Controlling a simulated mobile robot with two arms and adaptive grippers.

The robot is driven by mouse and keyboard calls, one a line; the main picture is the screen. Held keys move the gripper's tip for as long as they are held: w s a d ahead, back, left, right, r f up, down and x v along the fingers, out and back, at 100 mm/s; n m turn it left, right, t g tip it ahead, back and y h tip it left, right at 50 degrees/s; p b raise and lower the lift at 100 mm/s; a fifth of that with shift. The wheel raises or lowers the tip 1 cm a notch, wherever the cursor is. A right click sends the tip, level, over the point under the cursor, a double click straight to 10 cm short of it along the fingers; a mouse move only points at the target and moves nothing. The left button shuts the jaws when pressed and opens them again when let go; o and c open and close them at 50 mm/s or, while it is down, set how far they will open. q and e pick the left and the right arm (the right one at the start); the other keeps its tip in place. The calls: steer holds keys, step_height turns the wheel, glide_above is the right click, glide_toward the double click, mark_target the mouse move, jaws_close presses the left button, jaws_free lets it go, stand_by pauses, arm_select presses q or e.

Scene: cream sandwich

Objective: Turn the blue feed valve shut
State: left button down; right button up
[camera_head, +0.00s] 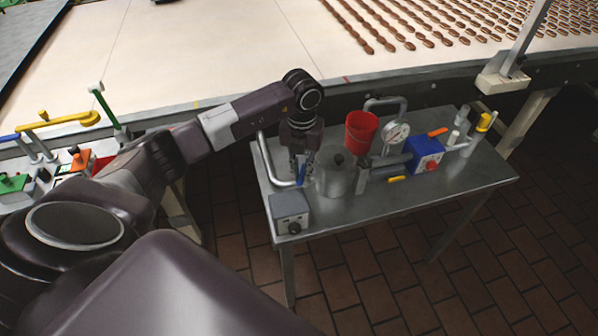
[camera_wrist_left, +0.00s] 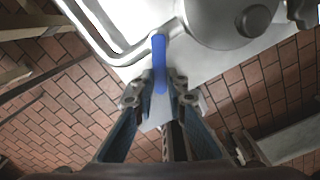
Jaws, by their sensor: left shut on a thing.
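The blue feed valve handle (camera_wrist_left: 160,60) is a slim blue lever on a bent metal pipe (camera_wrist_left: 105,38) in the left wrist view. My left gripper (camera_wrist_left: 161,82) has its two fingers on either side of the lever's near part and is shut on it. In the head view my left gripper (camera_head: 302,160) points down at the table's left side, and a little of the blue handle (camera_head: 301,176) shows below the fingers. The fingers hide part of the lever. My right gripper is not in view.
A grey lidded pot (camera_head: 335,177) stands just right of the gripper. A grey box with a knob (camera_head: 290,212) sits in front. A red bucket (camera_head: 361,132), a gauge (camera_head: 396,133) and a blue box (camera_head: 424,153) stand farther right. The metal table (camera_head: 460,178) is bare at its front right.

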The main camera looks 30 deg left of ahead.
arm_select(q)
steer(key=shift+w+d+n+b, duration=0.2)
steer(key=shift+d+n, duration=0.1)
steer(key=shift+n, duration=0.7)
steer(key=shift+w+d+n+b, duration=0.25)
steer(key=shift+d+n, duration=0.05)
steer(key=shift+n, duration=0.7)
steer(key=shift+w+d+n+b, duration=0.2)
steer(key=shift+d+n, duration=0.1)
steer(key=shift+n, duration=0.7)
steer(key=shift+r, duration=0.1)
steer(key=c, duration=1.9)
jaws_free()
steer(key=shift+c, duration=0.2)
step_height(320, 180, up, 12)
